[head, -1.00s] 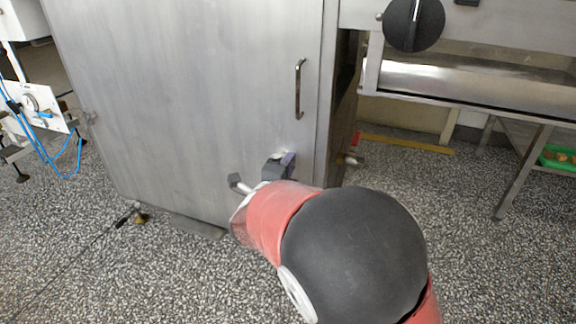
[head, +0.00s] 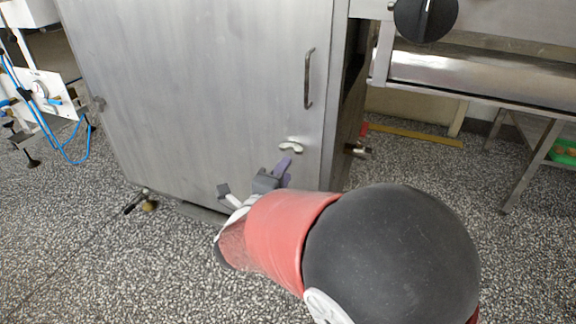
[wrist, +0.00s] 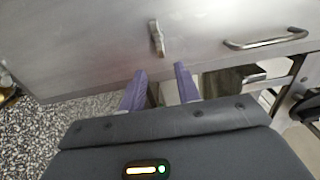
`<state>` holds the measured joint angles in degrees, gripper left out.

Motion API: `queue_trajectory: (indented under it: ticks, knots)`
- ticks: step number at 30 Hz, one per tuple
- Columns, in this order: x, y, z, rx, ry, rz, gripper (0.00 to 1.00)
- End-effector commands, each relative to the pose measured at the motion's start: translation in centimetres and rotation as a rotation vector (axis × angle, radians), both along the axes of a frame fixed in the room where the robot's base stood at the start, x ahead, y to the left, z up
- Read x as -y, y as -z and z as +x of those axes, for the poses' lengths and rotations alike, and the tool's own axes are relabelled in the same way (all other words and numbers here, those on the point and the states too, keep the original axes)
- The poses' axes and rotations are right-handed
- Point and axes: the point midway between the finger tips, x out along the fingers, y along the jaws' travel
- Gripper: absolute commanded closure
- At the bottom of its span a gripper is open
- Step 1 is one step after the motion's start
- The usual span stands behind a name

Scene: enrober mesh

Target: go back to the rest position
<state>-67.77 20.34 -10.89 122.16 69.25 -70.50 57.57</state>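My gripper (wrist: 160,85) shows in the wrist view with its two purple fingers apart and nothing between them. In the head view my gripper (head: 282,170) is partly hidden behind my red and black arm, low in front of the steel cabinet door (head: 210,100). A small wing-shaped latch (head: 291,147) sits on the door just above the fingers, apart from them. The latch also shows in the wrist view (wrist: 156,38), beyond the fingertips.
A vertical bar handle (head: 309,78) is on the door above the latch. A valve fitting (head: 357,150) sticks out right of the cabinet. A black knob (head: 426,18) is at upper right. A gauge panel with blue hoses (head: 42,92) stands at left. Speckled floor is open in front.

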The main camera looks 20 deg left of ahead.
Motion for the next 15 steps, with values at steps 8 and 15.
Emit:
queue_trajectory:
  ticks: [8, 15]
  knots:
    - [-0.01, 0.01, -0.10, 0.000, 0.000, 0.000, 0.67]
    - [0.44, -0.36, 0.49, -0.017, -0.016, -0.008, 0.67]
